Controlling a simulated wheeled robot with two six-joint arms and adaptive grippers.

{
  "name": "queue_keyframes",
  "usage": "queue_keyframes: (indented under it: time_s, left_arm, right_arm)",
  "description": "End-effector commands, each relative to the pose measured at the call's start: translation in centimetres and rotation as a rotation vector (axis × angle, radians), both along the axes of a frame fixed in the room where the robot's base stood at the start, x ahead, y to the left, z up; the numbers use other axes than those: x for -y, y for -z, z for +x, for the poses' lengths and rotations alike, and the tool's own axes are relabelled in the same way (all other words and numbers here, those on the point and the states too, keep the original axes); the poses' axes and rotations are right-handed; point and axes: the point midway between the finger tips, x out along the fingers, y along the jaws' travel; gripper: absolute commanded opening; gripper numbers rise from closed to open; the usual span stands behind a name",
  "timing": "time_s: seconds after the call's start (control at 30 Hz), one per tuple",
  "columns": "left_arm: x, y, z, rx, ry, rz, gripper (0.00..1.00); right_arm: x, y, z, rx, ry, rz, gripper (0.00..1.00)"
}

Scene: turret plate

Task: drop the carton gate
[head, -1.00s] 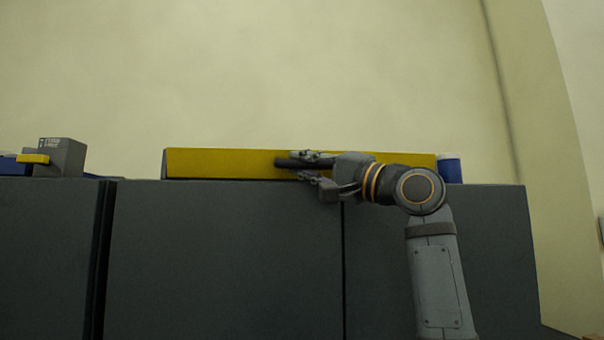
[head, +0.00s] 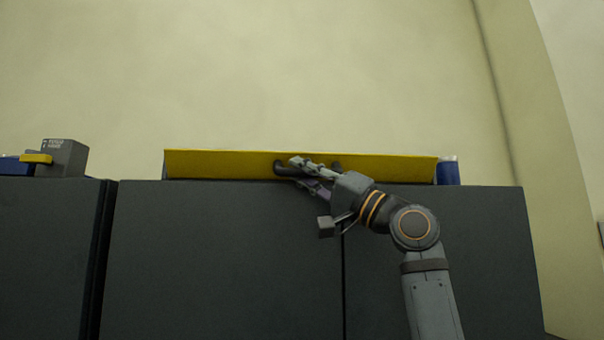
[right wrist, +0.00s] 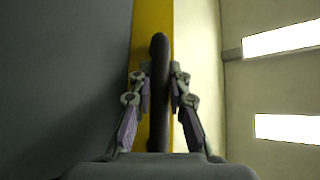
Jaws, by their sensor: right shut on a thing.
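The carton gate is a long yellow panel (head: 220,164) along the top of the dark grey cabinet in the head view. A dark bar handle (head: 281,168) is on its front face. My right gripper (head: 296,170) is at the handle, its fingers shut on it. In the right wrist view the dark handle (right wrist: 159,85) runs between the two fingers, with the yellow panel (right wrist: 146,22) behind it. The fingers hide part of the handle in the head view. My left gripper is in neither view.
The dark grey cabinet front (head: 220,260) fills the lower part of the head view. A grey box with a yellow tab (head: 64,157) stands at the left. A blue cylinder (head: 448,171) stands at the panel's right end. A plain wall rises behind.

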Motion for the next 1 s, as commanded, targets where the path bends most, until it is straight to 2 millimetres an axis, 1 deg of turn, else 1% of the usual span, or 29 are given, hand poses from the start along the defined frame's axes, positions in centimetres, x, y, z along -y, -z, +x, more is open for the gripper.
queue_keyframes:
  time_s: [0.1,0.13,0.27,0.3,0.83,0.93,1.0]
  left_arm:
    - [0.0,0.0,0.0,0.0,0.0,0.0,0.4]
    - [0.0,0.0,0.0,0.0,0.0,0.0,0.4]
    - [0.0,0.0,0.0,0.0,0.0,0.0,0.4]
    - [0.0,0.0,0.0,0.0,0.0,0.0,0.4]
    - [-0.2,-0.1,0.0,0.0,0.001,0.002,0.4]
    - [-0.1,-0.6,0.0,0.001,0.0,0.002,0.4]
    - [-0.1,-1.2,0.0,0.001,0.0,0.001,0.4]
  right_arm:
    - [0.1,-0.1,0.0,0.001,0.001,0.001,0.0]
    - [0.1,-0.1,0.0,0.001,0.001,0.001,0.21]
    - [0.1,-0.1,0.0,0.001,0.001,0.001,0.38]
    - [0.1,-0.1,0.0,0.001,0.001,0.001,0.4]
    - [0.0,-0.1,0.0,-0.008,0.0,0.001,0.4]
    - [0.0,-0.5,0.0,-0.049,0.0,-0.001,0.4]
    - [0.0,-1.1,0.0,-0.11,0.0,-0.001,0.4]
